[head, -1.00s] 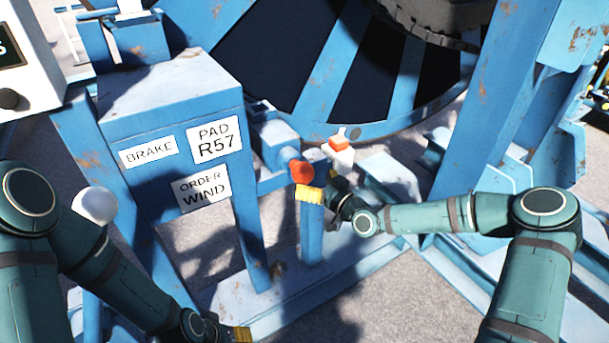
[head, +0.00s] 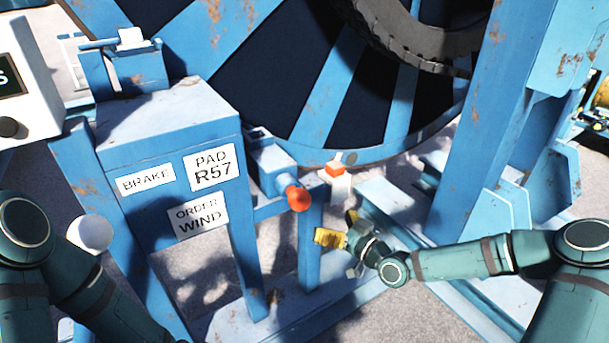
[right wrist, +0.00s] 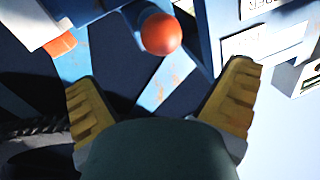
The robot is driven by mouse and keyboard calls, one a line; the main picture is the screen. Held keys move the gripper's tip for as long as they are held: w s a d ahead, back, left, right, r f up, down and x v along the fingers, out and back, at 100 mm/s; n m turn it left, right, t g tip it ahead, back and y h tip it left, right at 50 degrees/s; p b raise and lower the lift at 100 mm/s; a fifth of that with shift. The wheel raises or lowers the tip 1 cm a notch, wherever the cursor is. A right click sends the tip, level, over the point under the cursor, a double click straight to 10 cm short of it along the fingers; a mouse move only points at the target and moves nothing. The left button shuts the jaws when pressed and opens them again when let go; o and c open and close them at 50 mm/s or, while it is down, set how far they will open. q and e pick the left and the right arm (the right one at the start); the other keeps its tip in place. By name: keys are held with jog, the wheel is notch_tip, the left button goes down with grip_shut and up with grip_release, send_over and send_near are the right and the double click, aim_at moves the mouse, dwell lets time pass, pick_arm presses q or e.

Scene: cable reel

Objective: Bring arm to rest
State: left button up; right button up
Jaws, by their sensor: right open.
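My right gripper (head: 340,228) is in the middle of the head view, below and to the right of a red-orange ball knob (head: 298,198). Its yellow fingers are spread apart with nothing between them. In the right wrist view the open fingers (right wrist: 160,100) show at both sides, and the ball knob (right wrist: 161,34) shows beyond them, apart from both. My left arm comes in at the lower left of the head view; its gripper is out of the frame.
A blue brake box (head: 170,140) with white labels stands at left. A large blue reel (head: 330,80) fills the back. An orange-topped white block (head: 340,181) is just above my right gripper. A blue upright (head: 475,120) stands at right. A white ball (head: 92,233) is near my left arm.

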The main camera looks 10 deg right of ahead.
jog(key=s+a+f+m+g+h, duration=0.1)
jog(key=s+a+f+m+g, duration=0.1)
jog(key=s+a+f+g, duration=0.8)
jog(key=s+f+m+g+h, duration=0.3)
jog(key=s+f, duration=0.6)
jog(key=s, duration=0.4)
jog(key=shift+s+d+f+m+g+h, duration=0.2)
jog(key=shift+f+m+g+h, duration=0.15)
jog(key=shift+h, duration=0.35)
jog(key=shift+a, duration=0.15)
